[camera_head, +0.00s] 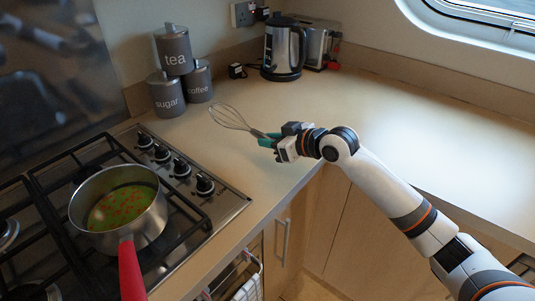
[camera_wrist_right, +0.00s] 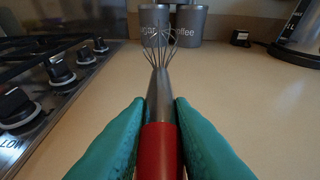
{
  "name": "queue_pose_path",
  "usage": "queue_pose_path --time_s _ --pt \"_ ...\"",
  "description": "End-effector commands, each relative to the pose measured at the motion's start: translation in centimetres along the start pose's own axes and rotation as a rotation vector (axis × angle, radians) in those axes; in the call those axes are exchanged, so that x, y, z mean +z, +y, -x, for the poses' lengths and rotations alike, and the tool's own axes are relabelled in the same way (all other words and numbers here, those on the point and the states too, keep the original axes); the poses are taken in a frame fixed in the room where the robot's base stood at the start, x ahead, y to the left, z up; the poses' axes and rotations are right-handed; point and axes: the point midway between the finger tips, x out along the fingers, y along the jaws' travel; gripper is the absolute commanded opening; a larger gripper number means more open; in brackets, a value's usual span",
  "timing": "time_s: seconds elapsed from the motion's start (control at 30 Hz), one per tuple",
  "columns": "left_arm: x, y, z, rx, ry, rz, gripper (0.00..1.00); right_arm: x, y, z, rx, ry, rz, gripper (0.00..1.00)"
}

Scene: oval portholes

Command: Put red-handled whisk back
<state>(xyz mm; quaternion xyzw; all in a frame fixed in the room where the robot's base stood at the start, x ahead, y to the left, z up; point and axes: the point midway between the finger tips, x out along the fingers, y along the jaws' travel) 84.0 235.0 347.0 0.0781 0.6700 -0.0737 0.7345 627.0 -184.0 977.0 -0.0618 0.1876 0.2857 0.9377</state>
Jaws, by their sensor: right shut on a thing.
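The whisk (camera_head: 230,118) has a wire head, a grey neck and a red handle (camera_wrist_right: 158,150). My right gripper (camera_head: 268,140) is shut on the red handle, with a green finger on each side of it. In the right wrist view my fingers (camera_wrist_right: 159,130) frame the handle, and the wire head (camera_wrist_right: 158,48) points away toward the canisters. In the head view the whisk is over the counter, right of the hob, its head toward the upper left. The handle is mostly hidden by the gripper there. My left gripper is out of view.
A pot of soup (camera_head: 120,205) with a red handle (camera_head: 131,272) stands on the gas hob (camera_head: 228,208). Tea, sugar and coffee canisters (camera_head: 174,52) stand at the back left. A kettle (camera_head: 284,48) and toaster (camera_head: 316,42) stand behind. The right counter (camera_head: 430,125) is clear.

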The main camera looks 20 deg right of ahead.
Motion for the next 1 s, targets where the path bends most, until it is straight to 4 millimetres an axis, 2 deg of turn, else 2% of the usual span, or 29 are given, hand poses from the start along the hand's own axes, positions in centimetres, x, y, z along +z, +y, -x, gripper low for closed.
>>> queue_pose_path --time_s 0.17,0.4,0.77,0.8,0.9,1.0 --pt "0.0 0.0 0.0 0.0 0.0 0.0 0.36 -1.2 0.0 -0.5 0.0 0.0 -0.001 0.0" --pt "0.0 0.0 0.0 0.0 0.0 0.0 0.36 -4.0 0.1 -1.7 0.001 0.0 -0.002 0.0" --pt "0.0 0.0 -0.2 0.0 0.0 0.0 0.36 -4.4 0.1 -1.9 0.001 0.0 0.0 0.0" --pt "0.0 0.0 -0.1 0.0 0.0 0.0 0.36 -4.3 0.1 -1.8 0.001 0.001 0.0 0.27" --pt "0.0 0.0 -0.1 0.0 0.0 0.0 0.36 -4.4 0.1 -1.8 0.001 0.002 -0.001 0.42" --pt "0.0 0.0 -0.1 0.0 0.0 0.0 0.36 -4.4 0.1 -1.8 0.002 0.002 -0.001 0.42"
